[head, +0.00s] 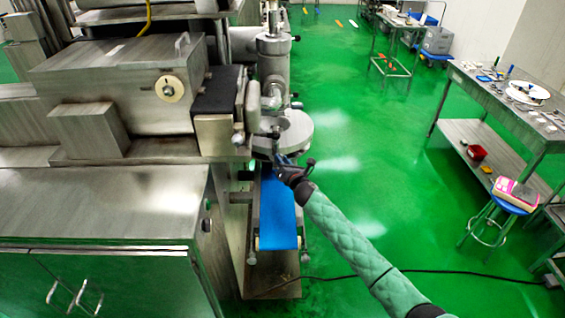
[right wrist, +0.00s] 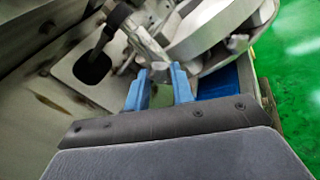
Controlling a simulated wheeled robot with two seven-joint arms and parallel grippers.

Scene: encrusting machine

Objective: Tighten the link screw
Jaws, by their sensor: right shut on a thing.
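My right gripper (head: 280,160) reaches in from the lower right to the front of the steel encrusting machine (head: 120,70). In the right wrist view its two blue fingers (right wrist: 159,84) are shut on a small grey metal piece (right wrist: 159,67), which I take to be the link screw. Only a little of it shows between the fingertips; its thread is hidden. A metal link bar (right wrist: 146,42) lies just beyond the fingertips. A round steel disc (head: 294,130) is beside the gripper. My left gripper is not in view.
A blue conveyor belt (head: 278,210) runs below the gripper. A steel work table (head: 500,105) with parts stands at the right, with a blue stool (head: 513,195) by it. A dark cable (head: 450,271) crosses the floor.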

